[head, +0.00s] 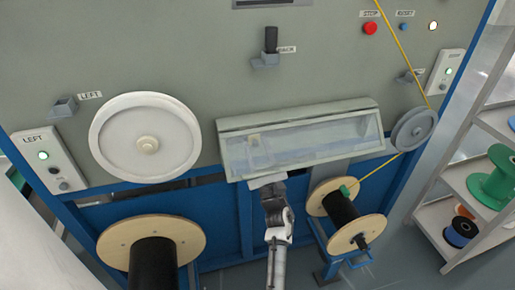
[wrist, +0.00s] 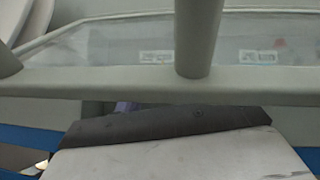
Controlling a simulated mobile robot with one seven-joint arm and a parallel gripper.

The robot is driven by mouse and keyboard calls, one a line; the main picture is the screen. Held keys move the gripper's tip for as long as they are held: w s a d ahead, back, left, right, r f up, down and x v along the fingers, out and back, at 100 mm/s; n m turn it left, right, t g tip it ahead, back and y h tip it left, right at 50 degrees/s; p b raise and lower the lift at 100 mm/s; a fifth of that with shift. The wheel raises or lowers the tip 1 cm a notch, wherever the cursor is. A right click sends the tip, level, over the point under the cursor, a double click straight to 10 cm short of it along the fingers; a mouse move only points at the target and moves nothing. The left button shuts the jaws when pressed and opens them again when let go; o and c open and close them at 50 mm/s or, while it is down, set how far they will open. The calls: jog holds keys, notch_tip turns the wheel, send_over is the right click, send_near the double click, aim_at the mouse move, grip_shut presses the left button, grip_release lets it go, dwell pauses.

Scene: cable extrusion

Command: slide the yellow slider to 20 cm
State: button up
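The yellow slider cannot be clearly made out. A small pale yellowish part (head: 254,139) shows faintly behind the clear window of the long grey-framed cover (head: 300,108) and may be it. My gripper (head: 267,182) is just under the cover's lower edge, left of its middle. In the wrist view, the dark and pale end of my gripper (wrist: 170,125) lies below the cover's lower rail (wrist: 110,88). An upright grey bar (wrist: 198,38) stands before the window, with blurred labels and a small reddish spot behind. The fingertips are hidden, and any contact with the rail is unclear.
A large white wheel (head: 145,137) is left of the cover, and a smaller grey pulley (head: 414,129) with yellow cable is right. Wooden-flanged spools (head: 150,238) stand below on both sides. Shelves (head: 490,185) with reels are far right. A red button (head: 370,28) is above.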

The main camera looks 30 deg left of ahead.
grip_shut()
jog(key=shift+f+b, duration=0.15)
jog(key=shift+b, duration=0.25)
jog(key=shift+s+a+b, duration=0.35)
jog(key=shift+s+b, duration=0.1)
jog(key=shift+b, duration=0.75)
grip_release()
